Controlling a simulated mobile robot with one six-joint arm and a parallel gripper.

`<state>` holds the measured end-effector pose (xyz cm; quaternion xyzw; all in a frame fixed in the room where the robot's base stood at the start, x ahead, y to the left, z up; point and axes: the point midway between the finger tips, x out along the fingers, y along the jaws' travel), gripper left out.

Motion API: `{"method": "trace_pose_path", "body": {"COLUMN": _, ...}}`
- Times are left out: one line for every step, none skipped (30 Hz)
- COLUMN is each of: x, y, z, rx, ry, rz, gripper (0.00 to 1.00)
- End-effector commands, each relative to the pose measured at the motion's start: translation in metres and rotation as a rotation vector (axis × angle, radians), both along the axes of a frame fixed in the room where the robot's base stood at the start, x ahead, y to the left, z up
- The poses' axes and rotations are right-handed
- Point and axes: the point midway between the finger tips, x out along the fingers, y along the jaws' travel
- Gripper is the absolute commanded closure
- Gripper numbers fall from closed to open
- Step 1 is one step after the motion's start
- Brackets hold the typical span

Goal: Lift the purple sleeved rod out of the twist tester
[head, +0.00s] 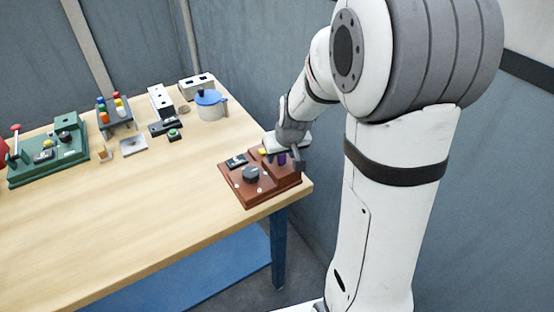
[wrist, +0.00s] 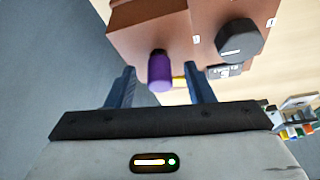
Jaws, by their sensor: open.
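The twist tester is a red-brown block device (head: 256,187) at the table's near right corner, with a dark knob (head: 250,173) on its lower part. The purple sleeved rod (head: 282,158) shows as a small purple spot on its raised part. In the wrist view the purple rod (wrist: 161,71) stands out from the brown block (wrist: 150,40), with a yellow piece beside it. My gripper (wrist: 166,80) is open, its two blue-grey fingers on either side of the rod, with gaps to both. Whether the rod lies fully between the fingertips in depth, I cannot tell.
A blue-lidded pot (head: 210,105), white boxes (head: 160,101) and a rack of coloured pegs (head: 116,112) stand along the back. A green device (head: 48,154) is at the far left. The table's middle (head: 150,200) is clear. A grey wall is close behind the tester.

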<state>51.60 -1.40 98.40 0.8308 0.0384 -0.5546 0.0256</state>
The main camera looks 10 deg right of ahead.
Motion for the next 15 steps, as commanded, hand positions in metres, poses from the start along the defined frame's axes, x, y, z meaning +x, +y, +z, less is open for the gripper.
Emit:
{"method": "trace_pose_path", "body": {"x": -0.0001, "y": 0.0003, "z": 0.0, "rx": 0.0, "ry": 0.0, "rz": 0.0, "gripper": 0.52}}
{"method": "trace_pose_path", "body": {"x": -0.0001, "y": 0.0003, "z": 0.0, "rx": 0.0, "ry": 0.0, "rz": 0.001, "gripper": 0.52}}
{"method": "trace_pose_path", "body": {"x": -0.0002, "y": 0.0004, "z": 0.0001, "rx": 0.0, "ry": 0.0, "rz": 0.001, "gripper": 0.55}}
{"method": "trace_pose_path", "body": {"x": -0.0002, "y": 0.0005, "z": 0.0001, "rx": 0.0, "ry": 0.0, "rz": 0.001, "gripper": 0.57}}
{"method": "trace_pose_path", "body": {"x": -0.0002, "y": 0.0005, "z": 0.0001, "rx": 0.0, "ry": 0.0, "rz": 0.001, "gripper": 0.6}}
{"method": "trace_pose_path", "body": {"x": -0.0002, "y": 0.0006, "z": 0.0001, "rx": 0.0, "ry": 0.0, "rz": 0.001, "gripper": 0.63}}
{"method": "trace_pose_path", "body": {"x": -0.0002, "y": 0.0006, "z": 0.0001, "rx": 0.0, "ry": 0.0, "rz": 0.001, "gripper": 0.65}}
{"method": "trace_pose_path", "body": {"x": -0.0002, "y": 0.0006, "z": 0.0001, "rx": 0.0, "ry": 0.0, "rz": 0.001, "gripper": 0.68}}
{"method": "trace_pose_path", "body": {"x": -0.0001, "y": 0.0007, "z": 0.0002, "rx": 0.001, "ry": 0.0, "rz": 0.001, "gripper": 0.71}}
{"method": "trace_pose_path", "body": {"x": -0.0001, "y": 0.0007, "z": 0.0002, "rx": 0.001, "ry": 0.0, "rz": 0.001, "gripper": 0.73}}
{"method": "trace_pose_path", "body": {"x": -0.0002, "y": 0.0008, "z": 0.0002, "rx": 0.001, "ry": 0.0, "rz": 0.001, "gripper": 0.76}}
{"method": "trace_pose_path", "body": {"x": -0.0002, "y": 0.0008, "z": 0.0003, "rx": 0.001, "ry": 0.0, "rz": 0.001, "gripper": 0.79}}
{"method": "trace_pose_path", "body": {"x": -0.0002, "y": 0.0008, "z": 0.0003, "rx": 0.001, "ry": 0.0, "rz": 0.001, "gripper": 0.82}}
{"method": "trace_pose_path", "body": {"x": -0.0002, "y": 0.0009, "z": 0.0003, "rx": 0.001, "ry": 0.0, "rz": 0.001, "gripper": 0.84}}
{"method": "trace_pose_path", "body": {"x": -0.0002, "y": 0.0009, "z": 0.0003, "rx": 0.001, "ry": 0.0, "rz": 0.001, "gripper": 0.87}}
